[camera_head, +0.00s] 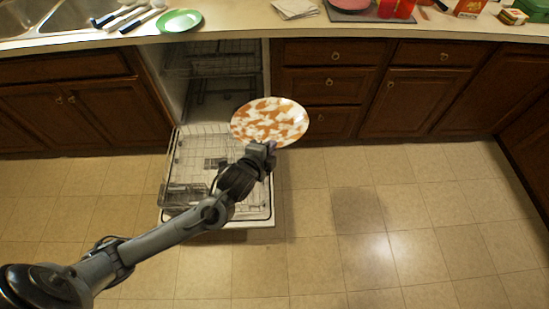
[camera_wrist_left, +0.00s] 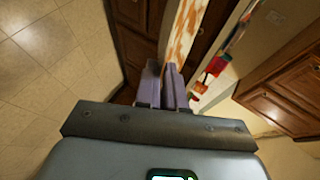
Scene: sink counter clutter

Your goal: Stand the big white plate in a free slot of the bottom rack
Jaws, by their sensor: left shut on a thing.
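The big white plate (camera_head: 269,122), with orange-brown patches over its face, is held up in the air at the right side of the open dishwasher. My left gripper (camera_head: 266,147) is shut on the plate's near edge. In the left wrist view, the plate (camera_wrist_left: 187,35) shows nearly edge-on between the two purple fingers of the left gripper (camera_wrist_left: 166,85). The bottom rack (camera_head: 190,150) is pulled out below and left of the plate. My arm and the plate hide part of the rack. My right gripper is not in view.
The dishwasher's upper rack (camera_head: 205,60) is inside the cavity. A green plate (camera_head: 179,20) lies on the counter above, beside several utensils and the sink (camera_head: 25,15). Red cups (camera_head: 404,9) stand further right. Closed cabinets flank the dishwasher; the floor right is clear.

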